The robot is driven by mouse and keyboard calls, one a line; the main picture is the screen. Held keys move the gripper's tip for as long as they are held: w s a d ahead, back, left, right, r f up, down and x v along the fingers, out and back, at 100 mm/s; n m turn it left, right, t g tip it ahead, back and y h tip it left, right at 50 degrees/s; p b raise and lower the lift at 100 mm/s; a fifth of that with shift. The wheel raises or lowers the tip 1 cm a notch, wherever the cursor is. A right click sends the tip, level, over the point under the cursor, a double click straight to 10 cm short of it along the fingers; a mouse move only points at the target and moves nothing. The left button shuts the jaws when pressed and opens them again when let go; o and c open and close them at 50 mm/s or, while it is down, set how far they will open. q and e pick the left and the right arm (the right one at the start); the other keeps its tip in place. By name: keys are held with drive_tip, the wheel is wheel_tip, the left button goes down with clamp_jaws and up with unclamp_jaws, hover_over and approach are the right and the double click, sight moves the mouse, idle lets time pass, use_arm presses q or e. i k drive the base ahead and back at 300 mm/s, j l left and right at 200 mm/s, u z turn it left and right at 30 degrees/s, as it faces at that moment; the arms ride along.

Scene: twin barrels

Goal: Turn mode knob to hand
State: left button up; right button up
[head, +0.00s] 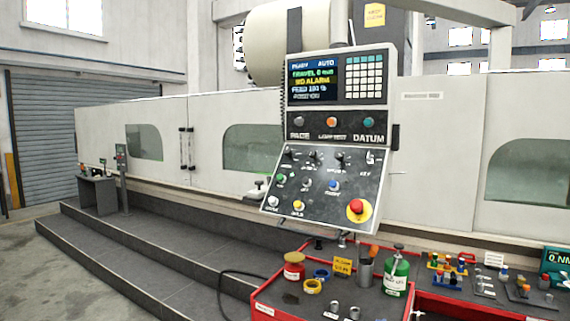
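The control panel (334,131) hangs in the middle of the head view. Its screen (313,81) reads "AUTO" at the top right, with a "NO ALARM" line below. The tilted lower console (318,183) carries a row of small dark knobs along its upper edge: a left one (289,153), a middle one (314,155) and a right one (340,157). Their labels are too small to read, so I cannot tell which is the mode knob or where it points. Neither of my grippers is in view.
The console also has a red emergency button (356,206) and several coloured buttons. Below it stands a red cart (265,308) with a green bottle (397,272), a red jar (294,266) and tape rolls. Grey steps (150,250) run along the white machine. The air before the console looks clear.

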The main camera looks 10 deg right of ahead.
sight(287, 151)
drive_tip(key=i+z, duration=0.25)
drive_tip(key=i+j, duration=0.6)
drive_tip(key=i, duration=0.15)
drive_tip(key=u, duration=0.05)
